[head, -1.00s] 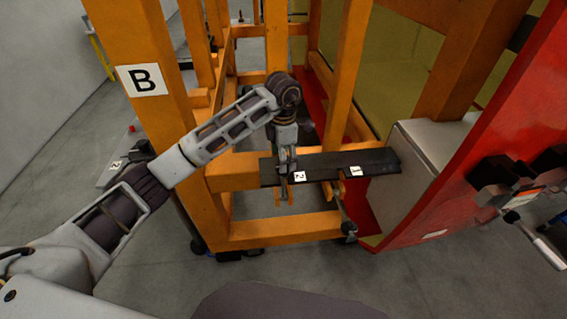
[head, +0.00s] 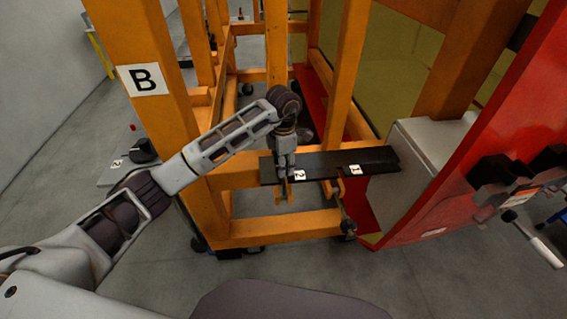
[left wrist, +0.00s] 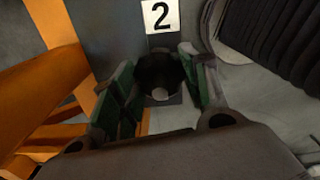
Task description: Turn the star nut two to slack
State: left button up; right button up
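The dark round star nut two (left wrist: 158,70) shows in the left wrist view, just below the white "2" label (left wrist: 160,15). That label also shows in the head view (head: 299,175), on the black bar (head: 322,165). My left gripper (head: 284,176) points down at the bar's left end and hides the nut in the head view. In the left wrist view its green-padded fingers (left wrist: 160,88) stand apart on both sides of the nut. They look open and very close to it; contact is not clear.
A "1" label (head: 355,169) sits farther right on the bar, with a rod and dark end piece (head: 348,226) below it. Orange frame posts, one marked "B" (head: 142,79), surround the bar. A red panel (head: 440,200) stands at the right. The floor in front is clear.

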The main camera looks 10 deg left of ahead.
pick_arm(q)
jog(key=c, duration=0.3)
